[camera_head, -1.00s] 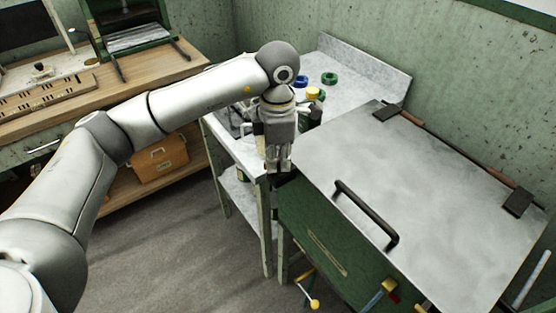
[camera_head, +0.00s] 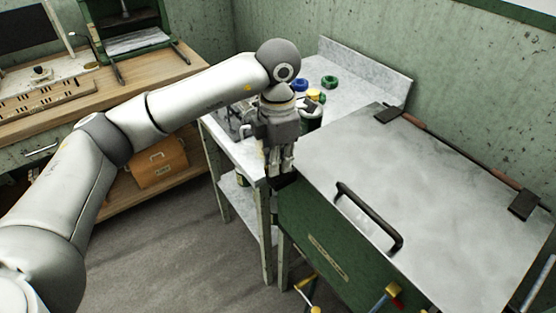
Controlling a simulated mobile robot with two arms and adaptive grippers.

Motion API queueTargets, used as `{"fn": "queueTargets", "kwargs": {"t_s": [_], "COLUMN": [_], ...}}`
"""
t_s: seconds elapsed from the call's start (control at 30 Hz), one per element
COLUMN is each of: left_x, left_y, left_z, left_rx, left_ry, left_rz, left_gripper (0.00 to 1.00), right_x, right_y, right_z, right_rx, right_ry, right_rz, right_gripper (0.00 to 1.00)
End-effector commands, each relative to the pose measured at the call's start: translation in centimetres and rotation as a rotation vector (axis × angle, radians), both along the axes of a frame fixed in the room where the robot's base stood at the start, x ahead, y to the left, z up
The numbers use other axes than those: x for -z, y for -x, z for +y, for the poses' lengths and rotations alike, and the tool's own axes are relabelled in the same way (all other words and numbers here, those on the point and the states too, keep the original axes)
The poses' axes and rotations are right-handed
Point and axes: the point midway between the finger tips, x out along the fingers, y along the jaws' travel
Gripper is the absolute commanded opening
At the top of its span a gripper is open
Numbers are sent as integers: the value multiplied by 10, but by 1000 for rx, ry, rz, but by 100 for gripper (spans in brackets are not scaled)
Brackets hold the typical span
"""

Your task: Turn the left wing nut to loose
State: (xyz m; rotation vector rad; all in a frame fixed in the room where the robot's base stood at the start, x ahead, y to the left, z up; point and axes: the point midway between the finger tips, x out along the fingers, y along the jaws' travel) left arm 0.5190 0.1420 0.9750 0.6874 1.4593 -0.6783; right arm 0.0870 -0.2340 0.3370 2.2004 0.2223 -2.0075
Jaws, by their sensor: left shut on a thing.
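My left gripper (camera_head: 280,168) points down at the left corner of the green basin (camera_head: 325,245), beside its grey lid (camera_head: 415,185). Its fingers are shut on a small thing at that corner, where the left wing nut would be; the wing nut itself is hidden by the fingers. The dark piece under the fingertips (camera_head: 282,182) shows only in part. The lid lies flat and closed, with a black handle (camera_head: 368,215) near its front edge. My right gripper is not in view.
A metal side table (camera_head: 345,60) behind the gripper bears blue (camera_head: 300,84), yellow and green (camera_head: 330,82) rings and some containers. Yellow-ended valve handles (camera_head: 305,283) stick out at the basin's front. A wooden bench with an orange box (camera_head: 158,165) stands at left. The floor between is clear.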

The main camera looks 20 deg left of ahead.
Motion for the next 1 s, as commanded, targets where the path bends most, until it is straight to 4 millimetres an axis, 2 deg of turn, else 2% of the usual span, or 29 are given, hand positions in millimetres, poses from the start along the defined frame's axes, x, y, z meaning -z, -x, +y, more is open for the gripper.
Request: {"fn": "queueTargets", "kwargs": {"t_s": [1.0], "left_x": [-2], "left_y": [-1], "left_z": [1], "left_rx": [-70], "left_ry": [0], "left_rz": [-4], "left_gripper": [0], "right_x": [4], "right_y": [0], "right_z": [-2], "right_rx": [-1], "right_ry": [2], "right_rz": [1], "right_gripper": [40]}}
